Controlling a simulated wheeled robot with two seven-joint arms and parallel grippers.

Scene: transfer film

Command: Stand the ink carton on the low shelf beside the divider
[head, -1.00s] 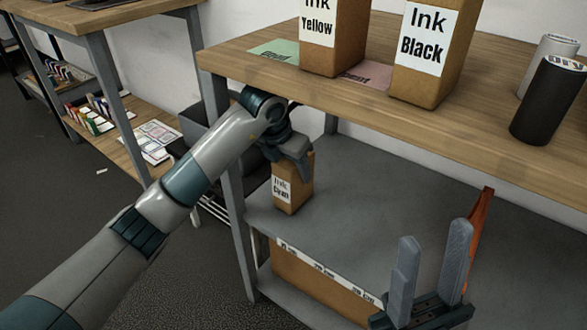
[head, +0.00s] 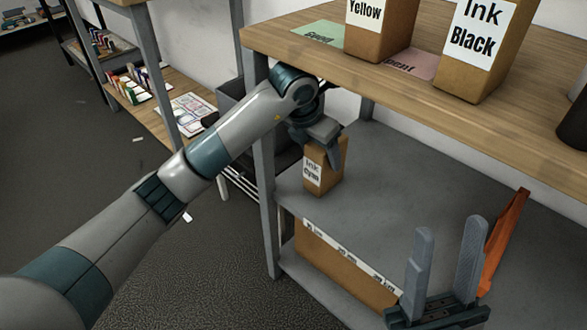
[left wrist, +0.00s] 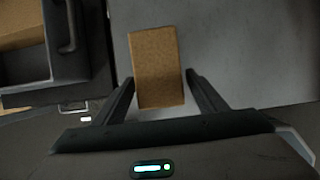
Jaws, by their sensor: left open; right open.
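The ink carton, a brown box labelled "Ink Cyan" (head: 323,172), stands upright on the grey low shelf (head: 400,190), near its left end. My left gripper (head: 328,146) is at the top of the carton. In the left wrist view the carton's plain top (left wrist: 158,66) lies between the open fingers of my left gripper (left wrist: 160,80), with a visible gap at the right finger. An orange upright panel (head: 504,240), which looks like the divider, stands further right. My right gripper (head: 444,262) is open and empty in front of it, fingers pointing up.
The wooden upper shelf (head: 400,98) overhangs the low shelf and bears the Ink Yellow (head: 381,28) and Ink Black (head: 472,50) cartons. A grey post (head: 265,200) stands left of the carton. A long box (head: 340,268) lies below. The low shelf's middle looks clear.

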